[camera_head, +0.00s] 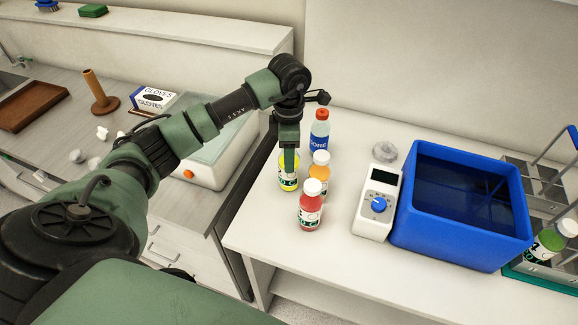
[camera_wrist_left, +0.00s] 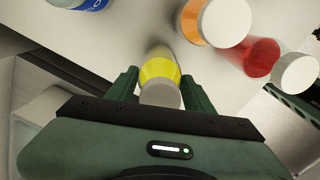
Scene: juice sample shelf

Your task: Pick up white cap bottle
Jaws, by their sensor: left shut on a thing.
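A yellow bottle (camera_head: 288,182) stands on the white table at the left of a small group. In the left wrist view the yellow bottle (camera_wrist_left: 159,68) shows a pale cap between the two fingers. My left gripper (camera_head: 289,160) comes down from above and is shut on it; it also shows in the wrist view (camera_wrist_left: 160,86). The gripper hides the bottle's cap in the head view. An orange bottle (camera_head: 319,178) and a red bottle (camera_head: 310,212), both white-capped, stand upright close to its right. My right gripper is not in view.
A clear bottle with blue label and red cap (camera_head: 319,133) stands behind. To the right are a white device with a blue knob (camera_head: 373,222), a blue water bath (camera_head: 450,245) and a rack holding a green bottle (camera_head: 549,243). The table's front left is clear.

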